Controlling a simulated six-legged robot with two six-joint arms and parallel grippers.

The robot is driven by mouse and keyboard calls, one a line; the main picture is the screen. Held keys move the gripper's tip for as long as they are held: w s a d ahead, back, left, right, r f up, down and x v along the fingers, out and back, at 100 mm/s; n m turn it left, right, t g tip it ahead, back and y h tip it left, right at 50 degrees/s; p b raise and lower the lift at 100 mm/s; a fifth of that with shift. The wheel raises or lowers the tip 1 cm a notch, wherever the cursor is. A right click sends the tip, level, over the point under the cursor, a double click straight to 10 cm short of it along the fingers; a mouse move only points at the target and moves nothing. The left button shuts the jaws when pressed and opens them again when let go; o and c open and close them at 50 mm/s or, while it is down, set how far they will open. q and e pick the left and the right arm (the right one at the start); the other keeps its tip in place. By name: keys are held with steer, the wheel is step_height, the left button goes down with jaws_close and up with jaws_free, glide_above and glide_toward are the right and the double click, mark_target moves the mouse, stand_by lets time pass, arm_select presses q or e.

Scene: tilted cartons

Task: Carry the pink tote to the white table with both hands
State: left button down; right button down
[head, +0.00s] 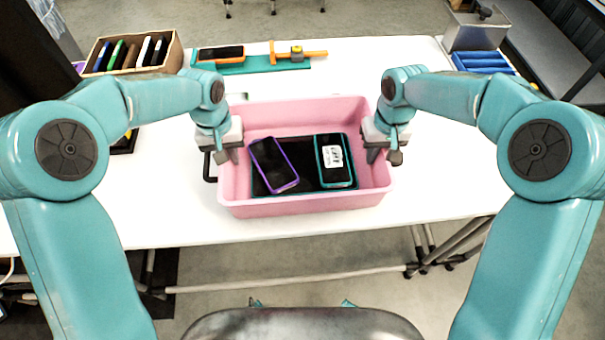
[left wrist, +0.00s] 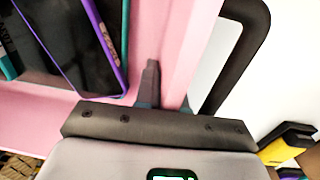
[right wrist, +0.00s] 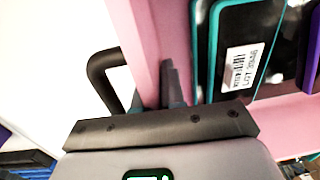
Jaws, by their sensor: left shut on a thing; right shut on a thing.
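The pink tote (head: 306,207) is at the front edge of the white table (head: 440,190), its near side by that edge. I cannot tell whether it rests on the table or hangs just above it. My left gripper (head: 228,158) is shut on its left wall, and my right gripper (head: 383,157) on its right wall. In the left wrist view the fingers (left wrist: 165,85) straddle the pink wall beside a black handle (left wrist: 240,55). The right wrist view shows the fingers (right wrist: 172,85) likewise, beside another black handle (right wrist: 103,80).
The tote holds a purple-edged phone (head: 274,165), a teal-edged one with a white label (head: 334,161) and a dark panel. The table right of the tote is clear.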

arm_select(q)
steer(key=shift+s+f+b, duration=0.1)
steer(key=shift+f+b, duration=0.45)
steer(key=shift+f, duration=0.15)
arm_select(e)
steer(key=shift+s+f, duration=0.1)
steer(key=shift+f, duration=0.6)
arm_select(q)
steer(key=c, duration=1.7)
jaws_free()
steer(key=shift+f, duration=0.2)
arm_select(e)
steer(key=c, duration=1.7)
jaws_free()
steer(key=shift+f, duration=0.2)
arm_select(q)
steer(key=o, duration=0.5)
steer(key=shift+r, duration=0.1)
steer(key=shift+c, duration=0.2)
arm_select(e)
steer(key=o, duration=0.5)
steer(key=shift+r, duration=0.15)
steer(key=shift+c, duration=0.2)
